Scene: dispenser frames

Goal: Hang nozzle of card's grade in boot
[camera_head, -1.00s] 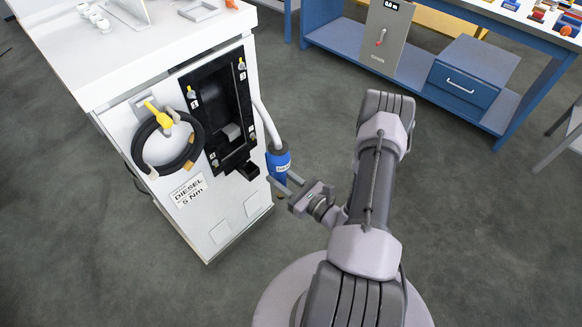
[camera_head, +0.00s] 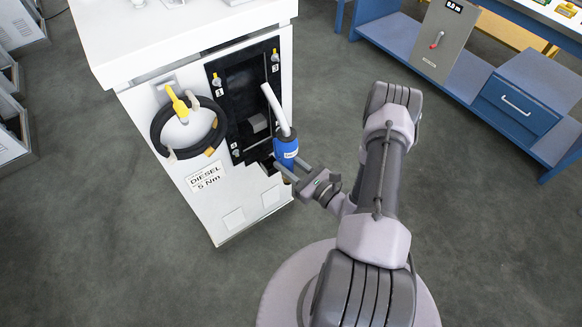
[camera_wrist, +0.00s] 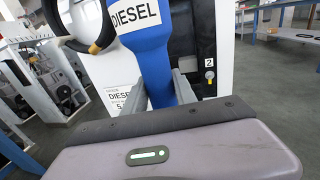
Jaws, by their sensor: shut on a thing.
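My gripper (camera_head: 296,176) is shut on a blue nozzle (camera_head: 286,148) with a pale grey spout that points up and to the left. In the wrist view the blue body (camera_wrist: 146,45) carries a white DIESEL label and stands between my fingers. The black boot (camera_head: 238,82) is a recess in the white dispenser's front, with numbered yellow-topped fittings at its corners. The nozzle is in front of the boot's right side in the head view; whether it touches the boot cannot be told. A card (camera_head: 206,176) on the dispenser reads DIESEL, 5 Nm.
A black hose coil (camera_head: 160,128) with a yellow tool (camera_head: 177,104) hangs left of the boot on the white dispenser (camera_head: 140,92). A blue bench (camera_head: 400,45) with a grey lever panel (camera_head: 446,38) stands back right. The floor between is clear.

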